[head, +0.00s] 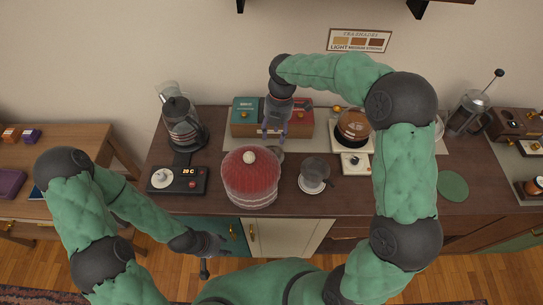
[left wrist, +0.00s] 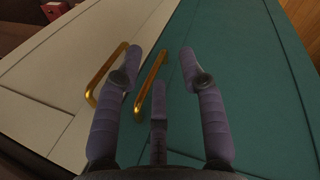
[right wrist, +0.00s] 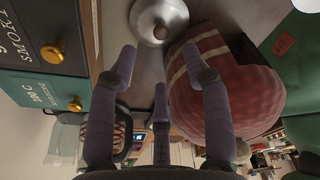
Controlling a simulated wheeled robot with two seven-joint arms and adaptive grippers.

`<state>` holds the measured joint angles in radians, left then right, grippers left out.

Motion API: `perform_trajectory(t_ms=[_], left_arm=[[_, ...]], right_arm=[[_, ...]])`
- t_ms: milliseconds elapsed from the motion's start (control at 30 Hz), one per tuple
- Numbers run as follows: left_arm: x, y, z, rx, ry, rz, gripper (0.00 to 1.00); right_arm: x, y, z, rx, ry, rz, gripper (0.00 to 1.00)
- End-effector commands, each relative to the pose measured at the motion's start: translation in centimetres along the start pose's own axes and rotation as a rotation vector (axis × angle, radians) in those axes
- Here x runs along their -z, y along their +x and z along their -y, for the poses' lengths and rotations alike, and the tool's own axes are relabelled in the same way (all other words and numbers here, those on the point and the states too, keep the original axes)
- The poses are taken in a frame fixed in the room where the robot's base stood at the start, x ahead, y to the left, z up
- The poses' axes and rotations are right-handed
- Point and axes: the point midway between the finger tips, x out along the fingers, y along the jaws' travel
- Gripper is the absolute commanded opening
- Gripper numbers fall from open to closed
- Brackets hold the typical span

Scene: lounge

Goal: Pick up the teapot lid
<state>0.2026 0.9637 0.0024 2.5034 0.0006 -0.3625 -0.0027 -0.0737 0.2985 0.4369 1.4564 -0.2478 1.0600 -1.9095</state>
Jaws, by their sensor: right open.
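A small silver round piece with a knob, which looks like the teapot lid (right wrist: 160,22), lies on the counter just behind the red domed cosy; in the head view the lid (head: 277,154) is partly hidden by the cosy. The red cosy (head: 250,180) has pale stripes and a white knob; whatever is under it is hidden. My right gripper (head: 275,134) points down behind the lid, open and empty, with the lid beyond its fingertips in the right wrist view (right wrist: 145,75). My left gripper (head: 218,243) is open and empty, low in front of the cabinet doors.
A teal and red drawer box (head: 246,117) stands close behind my right gripper. A glass cup on a saucer (head: 314,184) is right of the cosy. Brass door handles (left wrist: 150,78) are near my left gripper.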

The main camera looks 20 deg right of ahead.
Motion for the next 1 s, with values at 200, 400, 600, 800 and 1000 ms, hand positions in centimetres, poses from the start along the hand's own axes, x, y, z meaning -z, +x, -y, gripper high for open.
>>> perform_trajectory(t_ms=[200, 400, 600, 800, 1000], left_arm=[[0.0, 0.8, 0.3, 0.000, 0.000, 0.000, 0.40], [0.1, 1.2, 0.4, 0.000, 0.000, 0.000, 0.40], [0.1, 2.2, 0.8, 0.000, 0.000, 0.000, 0.40], [0.1, 2.5, 0.9, 0.000, 0.000, 0.000, 0.40], [0.1, 2.4, 0.9, 0.000, 0.000, 0.000, 0.40]], right_arm=[[0.0, 3.1, 0.1, 0.003, 0.000, -0.002, 0.49], [0.0, 4.4, 0.1, 0.002, 0.000, -0.001, 0.49], [0.1, 7.2, 0.2, 0.003, 0.000, -0.002, 0.49], [0.1, 8.5, 0.2, 0.000, 0.001, -0.001, 0.49], [0.1, 8.4, 0.2, 0.000, 0.001, -0.001, 0.38]])
